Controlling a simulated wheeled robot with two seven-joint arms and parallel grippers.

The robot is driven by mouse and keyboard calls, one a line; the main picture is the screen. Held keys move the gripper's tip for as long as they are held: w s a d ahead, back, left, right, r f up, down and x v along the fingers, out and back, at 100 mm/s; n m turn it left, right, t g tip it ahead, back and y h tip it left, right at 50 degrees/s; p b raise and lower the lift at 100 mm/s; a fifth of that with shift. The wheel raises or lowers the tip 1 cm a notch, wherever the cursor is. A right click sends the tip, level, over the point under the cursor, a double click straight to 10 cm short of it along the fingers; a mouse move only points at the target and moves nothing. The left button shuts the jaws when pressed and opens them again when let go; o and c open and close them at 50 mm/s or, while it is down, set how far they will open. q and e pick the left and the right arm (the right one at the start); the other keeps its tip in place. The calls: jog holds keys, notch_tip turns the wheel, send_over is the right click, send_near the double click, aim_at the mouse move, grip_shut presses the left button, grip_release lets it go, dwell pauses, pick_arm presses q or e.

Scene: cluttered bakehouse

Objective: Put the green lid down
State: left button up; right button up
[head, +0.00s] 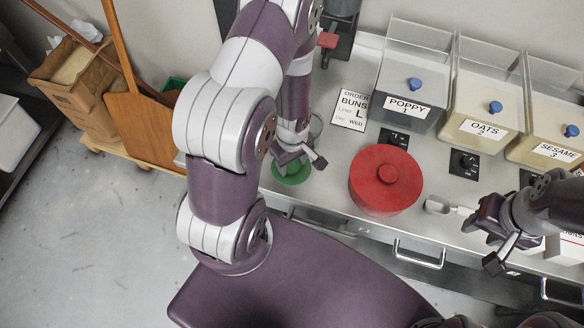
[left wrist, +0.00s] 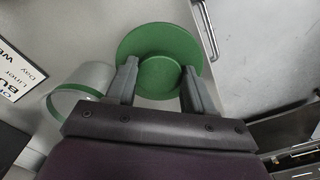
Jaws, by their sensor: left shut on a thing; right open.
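The green lid (head: 291,177) is a round disc low over the front left part of the metal counter; I cannot tell whether it touches the counter. My left gripper (head: 296,158) is above it, shut on the lid's knob. In the left wrist view the green lid (left wrist: 150,42) lies across the two fingers of the left gripper (left wrist: 157,88), with the knob between them. A clear round container with a green rim (left wrist: 82,83) stands open beside the lid. My right gripper (head: 497,240) is open and empty near the counter's front right.
A red round tub with a red lid (head: 385,180) stands right of the green lid. A scoop (head: 440,206) lies near my right gripper. Bins marked poppy (head: 408,103), oats (head: 485,130) and sesame (head: 556,152) line the back. An order card (head: 351,109) lies left of them.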

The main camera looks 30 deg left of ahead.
aim_at(293, 165)
pick_arm(q)
notch_tip(293, 165, down, 3)
jog(key=shift+s+d+f+b, duration=0.1)
jog(key=shift+d+f+b, duration=0.1)
jog(key=shift+b, duration=0.4)
jog(key=shift+f, duration=0.15)
jog(key=shift+a, duration=0.1)
jog(key=o, duration=1)
